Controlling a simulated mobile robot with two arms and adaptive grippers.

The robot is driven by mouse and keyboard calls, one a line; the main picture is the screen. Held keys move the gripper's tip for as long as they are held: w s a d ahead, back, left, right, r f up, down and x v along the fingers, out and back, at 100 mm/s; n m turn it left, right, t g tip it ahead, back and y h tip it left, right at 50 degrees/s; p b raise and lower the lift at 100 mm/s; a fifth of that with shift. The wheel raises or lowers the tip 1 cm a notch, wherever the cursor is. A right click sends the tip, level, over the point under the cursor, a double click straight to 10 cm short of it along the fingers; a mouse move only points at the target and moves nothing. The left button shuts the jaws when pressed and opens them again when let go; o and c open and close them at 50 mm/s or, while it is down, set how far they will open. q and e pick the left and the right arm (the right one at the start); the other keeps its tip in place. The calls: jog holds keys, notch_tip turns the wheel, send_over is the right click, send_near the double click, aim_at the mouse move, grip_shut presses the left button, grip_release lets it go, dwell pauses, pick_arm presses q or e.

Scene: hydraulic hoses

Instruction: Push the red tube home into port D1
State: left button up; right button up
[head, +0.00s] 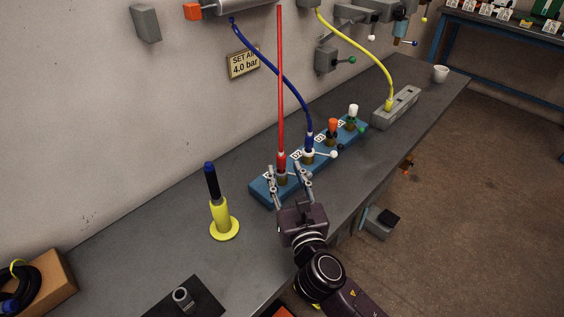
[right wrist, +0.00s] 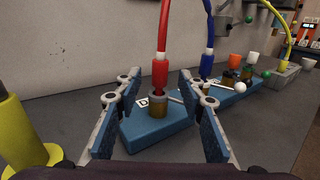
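The red tube (head: 281,90) hangs down straight from above. Its red end fitting (right wrist: 160,74) stands upright at the mouth of the near brass port (right wrist: 158,106) on the blue manifold block (head: 262,192). A label starting with D lies beside this port; the rest of it is not readable. How deep the tube sits cannot be told. My right gripper (head: 285,170) is open, with one finger on each side of the fitting and port. In the right wrist view gaps show between the fingers (right wrist: 160,88) and the tube. My left gripper is not in view.
A blue tube (head: 285,75) runs into the neighbouring port, with a white-knobbed lever (head: 333,154) beside it. Orange (head: 333,124) and white caps stand farther along. A yellow stand with a dark, blue-topped rod (head: 222,222) is left of the block. Bench between is clear.

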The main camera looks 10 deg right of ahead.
jog(key=s, duration=0.6)
jog(key=shift+s, duration=0.4)
